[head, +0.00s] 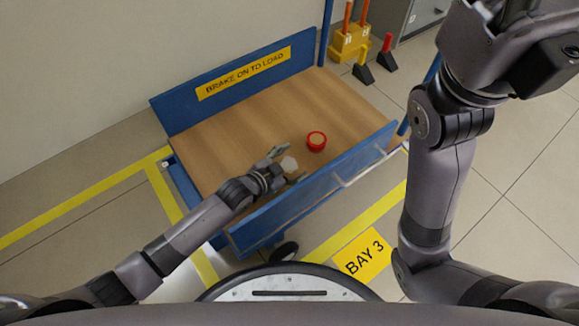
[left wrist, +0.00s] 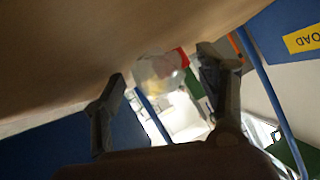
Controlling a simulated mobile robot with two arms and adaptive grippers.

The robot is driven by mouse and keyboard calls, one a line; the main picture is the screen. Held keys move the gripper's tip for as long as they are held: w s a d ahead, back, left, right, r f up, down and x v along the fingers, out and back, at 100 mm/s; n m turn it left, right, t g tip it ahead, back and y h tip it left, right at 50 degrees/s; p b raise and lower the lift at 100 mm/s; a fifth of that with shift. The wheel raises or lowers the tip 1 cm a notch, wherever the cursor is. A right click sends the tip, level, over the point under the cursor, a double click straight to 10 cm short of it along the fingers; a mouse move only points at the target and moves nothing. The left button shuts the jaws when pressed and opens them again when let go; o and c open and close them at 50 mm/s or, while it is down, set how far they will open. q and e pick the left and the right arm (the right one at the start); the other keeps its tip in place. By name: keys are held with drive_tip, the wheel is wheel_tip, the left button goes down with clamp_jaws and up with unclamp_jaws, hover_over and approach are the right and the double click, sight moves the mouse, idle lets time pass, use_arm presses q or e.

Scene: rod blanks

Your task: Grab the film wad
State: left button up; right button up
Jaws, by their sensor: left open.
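The film wad (head: 289,164) is a small, pale, see-through lump over the wooden deck of a blue cart. My left gripper (head: 284,168) is open with its fingers to either side of the wad in the head view. In the left wrist view the clear, rounded wad (left wrist: 158,68) shows between the spread fingertips, near their ends. I cannot tell whether a finger touches it. My right arm rises at the right of the head view, and its fingers are out of the picture.
A red roll (head: 316,141) lies on the cart deck (head: 235,130) just beyond the wad. Blue boards (head: 330,180) edge the deck at the near and far sides. A yellow holder (head: 350,42) and small black stands are on the floor behind. The deck's left part is bare.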

use_arm(q)
drive_tip(key=shift+c, duration=0.3)
drive_tip(key=c, duration=0.7)
drive_tip(key=shift+c, duration=0.3)
drive_tip(key=shift+r, duration=0.15)
